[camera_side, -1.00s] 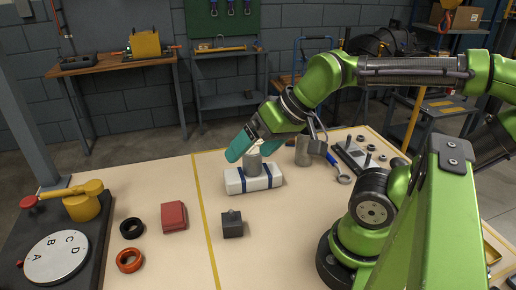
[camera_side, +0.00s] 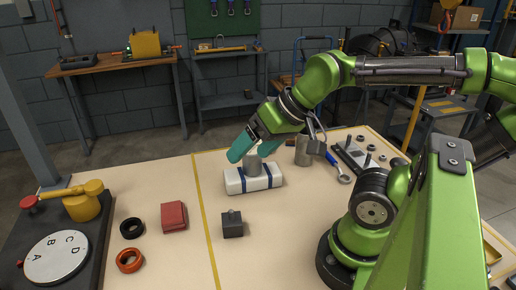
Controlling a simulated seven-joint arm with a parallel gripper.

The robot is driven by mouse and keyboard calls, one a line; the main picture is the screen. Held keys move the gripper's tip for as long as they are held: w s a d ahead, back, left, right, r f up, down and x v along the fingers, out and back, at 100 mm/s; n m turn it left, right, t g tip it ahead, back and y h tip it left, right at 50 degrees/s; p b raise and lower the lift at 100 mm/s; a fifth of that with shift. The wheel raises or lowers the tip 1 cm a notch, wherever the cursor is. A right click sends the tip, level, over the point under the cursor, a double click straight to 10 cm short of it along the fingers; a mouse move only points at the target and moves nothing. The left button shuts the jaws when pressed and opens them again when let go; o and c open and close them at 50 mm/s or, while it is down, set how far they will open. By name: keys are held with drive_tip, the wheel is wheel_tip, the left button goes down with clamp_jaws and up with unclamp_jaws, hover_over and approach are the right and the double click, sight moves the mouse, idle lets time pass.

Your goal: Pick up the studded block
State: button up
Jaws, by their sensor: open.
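A small dark grey block (camera_side: 232,228) with a short stud on its top stands upright on the pale table, right of the yellow line. My gripper (camera_side: 254,151) has teal fingers and is open, pointing down to the left. It is above and behind the studded block, well apart from it. Its fingers are around or just above a grey cylinder (camera_side: 253,166) on a white block with blue bands (camera_side: 235,182); I cannot tell whether they touch the cylinder.
A red block (camera_side: 173,216), a black ring (camera_side: 131,228) and an orange ring (camera_side: 129,261) lie left of the yellow line. A lettered disc (camera_side: 56,257) is at far left. A metal cylinder (camera_side: 303,152) and a wrench (camera_side: 343,178) lie behind right. The table before the studded block is clear.

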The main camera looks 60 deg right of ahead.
drive_tip(key=w+a+f+n+g, duration=0.1)
drive_tip(key=w+f+n+g, duration=0.1)
drive_tip(key=w+f+g, duration=0.1)
drive_tip(key=n+g+h, duration=0.2)
drive_tip(key=n+g, duration=0.2)
drive_tip(key=n, duration=0.5)
hover_over(231, 219)
drive_tip(key=f, duration=1.3)
drive_tip(key=shift+w+a+f, duration=0.2)
drive_tip(key=shift+f, duration=0.15)
drive_tip(key=f, duration=0.2)
drive_tip(key=d+f, duration=0.1)
drive_tip(key=f, duration=0.1)
drive_tip(key=shift+s+d, duration=0.1)
drive_tip(key=shift+f, duration=0.65)
clamp_jaws()
